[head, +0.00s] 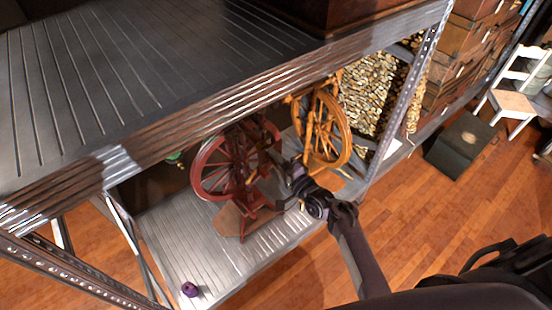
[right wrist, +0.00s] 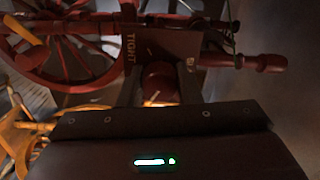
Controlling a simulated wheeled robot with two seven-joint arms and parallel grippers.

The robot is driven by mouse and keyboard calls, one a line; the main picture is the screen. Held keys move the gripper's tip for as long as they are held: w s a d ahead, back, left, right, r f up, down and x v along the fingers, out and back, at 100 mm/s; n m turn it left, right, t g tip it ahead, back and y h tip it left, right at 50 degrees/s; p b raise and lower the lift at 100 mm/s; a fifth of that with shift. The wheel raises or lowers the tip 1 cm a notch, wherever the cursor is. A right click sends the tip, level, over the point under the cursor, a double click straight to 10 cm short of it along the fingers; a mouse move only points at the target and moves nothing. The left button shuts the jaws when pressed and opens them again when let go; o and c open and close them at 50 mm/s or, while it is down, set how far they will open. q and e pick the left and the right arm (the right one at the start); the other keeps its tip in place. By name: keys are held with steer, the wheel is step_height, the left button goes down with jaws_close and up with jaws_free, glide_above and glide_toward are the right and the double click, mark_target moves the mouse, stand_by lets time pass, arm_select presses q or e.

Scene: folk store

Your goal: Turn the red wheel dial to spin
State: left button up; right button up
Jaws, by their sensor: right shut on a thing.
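The red spinning wheel (head: 213,168) stands on the lower metal shelf. Its spoked rim also shows at the left of the right wrist view (right wrist: 75,70). A brown-red block marked "TIGHT" (right wrist: 172,43) is in front of the right wrist camera. Below it, a short round red-brown dial (right wrist: 160,82) sits between the dark fingers. My right gripper (head: 280,174) reaches in from the right and is shut on this dial, at the right side of the red spinning wheel. The fingertips are partly hidden in shadow. My left gripper is not in view.
An orange-brown spinning wheel (head: 345,140) stands close on the right, just behind my gripper. The ribbed upper shelf (head: 100,90) overhangs the red wheel. A metal post (head: 397,110) rises to the right. A small purple thing (head: 189,289) lies at the lower shelf's front left.

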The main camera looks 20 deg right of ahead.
steer(key=shift+f, duration=0.1)
steer(key=o, duration=1)
steer(key=b+v, duration=0.1)
steer(key=v, duration=0.7)
steer(key=s+a+f+n+g+h+b, duration=0.1)
steer(key=s+f+n+g, duration=0.3)
steer(key=f, duration=0.7)
steer(key=s+a+f+n+g+h+b, duration=0.1)
steer(key=s+a+f+g+b, duration=0.1)
steer(key=s+f, duration=0.6)
steer(key=s+a+f+n+g+h+b, duration=0.1)
steer(key=s+f+n+g, duration=0.15)
steer(key=f, duration=1.05)
steer(key=s+d+f+n+g+h, duration=0.1)
steer(key=s+d+f+n+g, duration=0.1)
steer(key=s+f, duration=0.3)
steer(key=s+d+f+n+g+h+b, duration=0.1)
steer(key=s+d+f+n+g, duration=0.1)
steer(key=s, duration=1.1)
steer(key=s+d+f+n+g+h+b, duration=0.1)
steer(key=s+d+f+n+g, duration=0.1)
steer(key=s+f, duration=0.5)
steer(key=shift+s+d+f+n+g, duration=0.1)
steer(key=shift+s+f+n+g, duration=0.1)
steer(key=shift+s+n+g, duration=0.25)
steer(key=shift+s+d+f+n+g, duration=0.15)
steer(key=shift+s+n+g, duration=0.15)
steer(key=shift+s, duration=0.25)
